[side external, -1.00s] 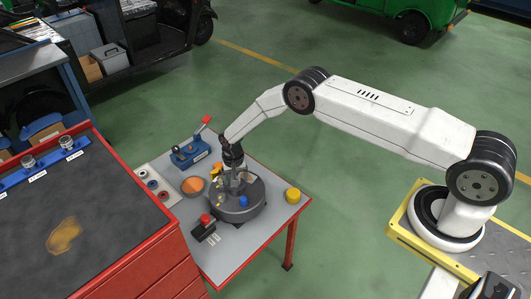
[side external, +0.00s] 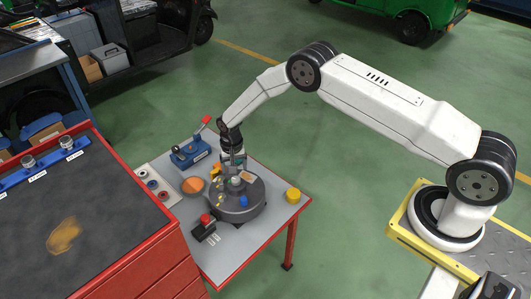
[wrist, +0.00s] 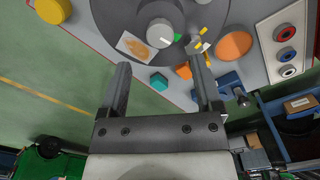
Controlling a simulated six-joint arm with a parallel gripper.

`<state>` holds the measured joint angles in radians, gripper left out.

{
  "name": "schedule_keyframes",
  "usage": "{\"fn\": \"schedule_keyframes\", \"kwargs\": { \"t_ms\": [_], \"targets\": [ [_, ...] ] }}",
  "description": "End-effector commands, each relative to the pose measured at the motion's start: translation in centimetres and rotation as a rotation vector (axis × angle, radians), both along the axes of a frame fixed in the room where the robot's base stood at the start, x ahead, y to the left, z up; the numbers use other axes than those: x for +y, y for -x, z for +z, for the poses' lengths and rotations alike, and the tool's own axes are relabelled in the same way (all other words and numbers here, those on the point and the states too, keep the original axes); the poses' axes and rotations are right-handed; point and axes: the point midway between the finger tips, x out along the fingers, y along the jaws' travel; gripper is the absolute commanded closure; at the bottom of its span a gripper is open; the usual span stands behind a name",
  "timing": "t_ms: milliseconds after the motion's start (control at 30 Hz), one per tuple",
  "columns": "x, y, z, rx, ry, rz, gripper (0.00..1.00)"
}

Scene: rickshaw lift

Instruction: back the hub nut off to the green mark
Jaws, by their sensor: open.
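The grey hub nut (wrist: 160,33) stands at the middle of the dark round hub (wrist: 108,28) in the wrist view. A short white line shows on the nut, pointing lower right. The green mark (wrist: 177,37) lies just right of the nut; the line is close to its direction, but I cannot tell if they align exactly. In the side view the nut (side external: 236,183) shows small on the hub (side external: 240,208). My gripper (wrist: 160,57) is open and empty, its fingers apart. In the side view my gripper (side external: 235,162) is above the nut, apart from it.
Yellow marks (wrist: 203,46) and a brown-stained tag (wrist: 138,46) are on the hub. Around it are an orange bowl (side external: 193,186), a yellow cylinder (side external: 293,195), a blue device with a red-tipped lever (side external: 190,154), and a red-knobbed box (side external: 204,228). A red cabinet (side external: 160,265) stands left.

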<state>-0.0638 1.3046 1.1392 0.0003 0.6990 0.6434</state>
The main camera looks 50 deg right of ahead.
Motion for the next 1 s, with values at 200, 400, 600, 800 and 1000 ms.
{"fn": "schedule_keyframes", "kwargs": {
  "t_ms": [200,400,600,800,1000],
  "targets": [
    [0.0,0.0,1.8,-0.001,0.000,0.000,0.17],
    [0.0,0.0,2.1,0.000,0.000,0.000,0.17],
    [0.0,0.0,2.1,0.000,0.000,0.000,0.17],
    [-0.1,0.1,2.7,-0.005,0.000,0.007,0.17],
    [-0.3,0.7,5.0,-0.020,-0.001,0.043,0.17]
  ]
}}
